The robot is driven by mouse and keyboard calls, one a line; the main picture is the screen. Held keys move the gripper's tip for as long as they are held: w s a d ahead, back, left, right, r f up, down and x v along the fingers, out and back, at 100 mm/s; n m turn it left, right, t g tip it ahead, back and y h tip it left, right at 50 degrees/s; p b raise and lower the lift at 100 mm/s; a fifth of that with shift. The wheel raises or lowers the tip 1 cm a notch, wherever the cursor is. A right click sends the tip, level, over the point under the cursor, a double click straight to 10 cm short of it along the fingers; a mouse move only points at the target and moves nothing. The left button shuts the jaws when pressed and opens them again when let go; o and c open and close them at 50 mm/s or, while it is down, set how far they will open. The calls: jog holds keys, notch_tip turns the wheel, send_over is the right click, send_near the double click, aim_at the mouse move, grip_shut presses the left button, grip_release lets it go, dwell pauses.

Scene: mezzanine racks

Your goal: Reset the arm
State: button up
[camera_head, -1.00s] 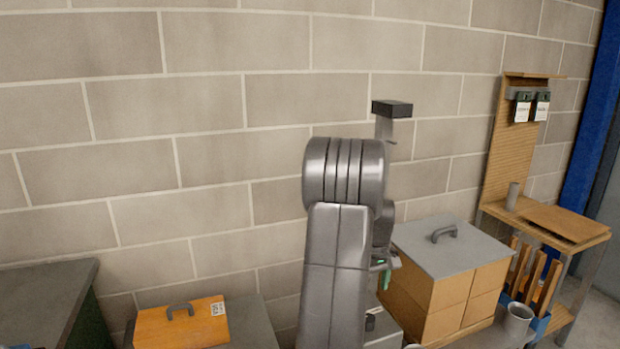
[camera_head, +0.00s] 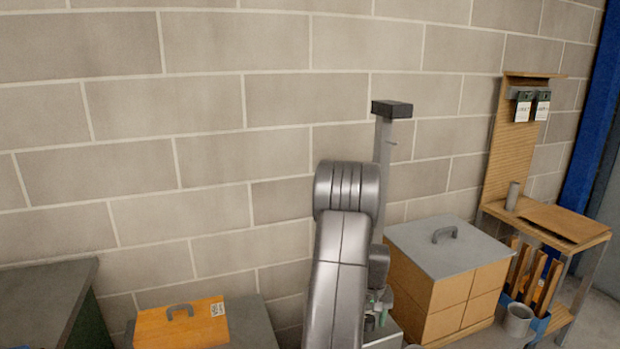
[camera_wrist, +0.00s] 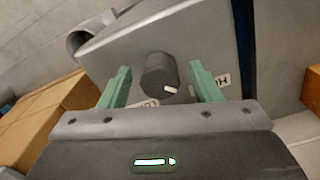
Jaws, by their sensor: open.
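My arm (camera_head: 340,260) rises in the middle of the head view, in front of the block wall. My gripper shows in the wrist view (camera_wrist: 162,78) with its two green fingers apart. A dark round knob (camera_wrist: 158,72) with a white mark, on a grey panel (camera_wrist: 200,35), appears between the fingers. I see no contact, and the exact gap cannot be told. In the head view the gripper (camera_head: 376,308) is small and mostly hidden behind my arm.
A grey post with a dark top (camera_head: 392,109) stands just behind my arm. A wooden box with a grey handled lid (camera_head: 435,248) is close on the right. An orange case (camera_head: 190,328) lies at lower left, and a wooden stand (camera_head: 580,230) is far right.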

jog(key=m+p, duration=0.2)
jog(key=m, duration=0.5)
jog(key=shift+r, duration=0.1)
jog(key=m+p, duration=0.3)
jog(key=m, duration=0.1)
jog(key=shift+m, duration=0.4)
jog(key=shift+m+p, duration=0.7)
jog(key=shift+m, duration=0.5)
